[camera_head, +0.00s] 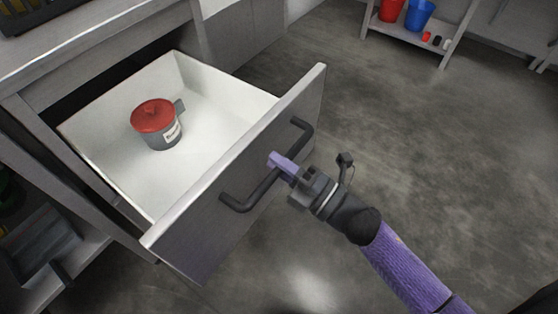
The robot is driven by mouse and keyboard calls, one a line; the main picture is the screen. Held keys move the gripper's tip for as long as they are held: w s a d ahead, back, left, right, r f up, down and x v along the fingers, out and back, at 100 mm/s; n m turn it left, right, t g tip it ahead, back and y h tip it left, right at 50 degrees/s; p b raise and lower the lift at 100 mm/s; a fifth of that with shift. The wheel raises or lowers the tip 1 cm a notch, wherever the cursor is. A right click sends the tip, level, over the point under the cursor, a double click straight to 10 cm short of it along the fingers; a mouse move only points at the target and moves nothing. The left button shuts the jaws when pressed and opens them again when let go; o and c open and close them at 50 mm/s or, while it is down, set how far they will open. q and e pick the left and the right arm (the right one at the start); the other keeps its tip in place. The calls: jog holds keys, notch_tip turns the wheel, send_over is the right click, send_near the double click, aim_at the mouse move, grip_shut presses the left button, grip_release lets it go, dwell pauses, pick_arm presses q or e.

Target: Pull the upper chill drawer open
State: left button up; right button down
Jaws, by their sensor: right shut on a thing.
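The upper chill drawer (190,237) stands pulled well out of the grey cabinet, its white inside exposed. A dark bar handle (243,199) runs across its front panel. My right gripper (281,163) is shut on the handle near its middle, with its purple fingertips at the bar. A grey pot with a red lid (154,116) and a small label stands upright inside the drawer. My left gripper is not in view.
A counter top (78,42) lies above the drawer. A lower shelf (70,265) with dark items is at the lower left. A low rack with a red bucket (391,10) and a blue bucket (420,15) stands at the back. The floor to the right is clear.

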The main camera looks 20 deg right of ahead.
jog(key=c, duration=0.7)
grip_release()
jog(key=shift+c, duration=0.2)
jog(key=shift+o, duration=0.8)
pick_arm(q)
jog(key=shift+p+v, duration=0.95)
jog(key=shift+p, duration=0.1)
pick_arm(e)
jog(key=v, duration=1)
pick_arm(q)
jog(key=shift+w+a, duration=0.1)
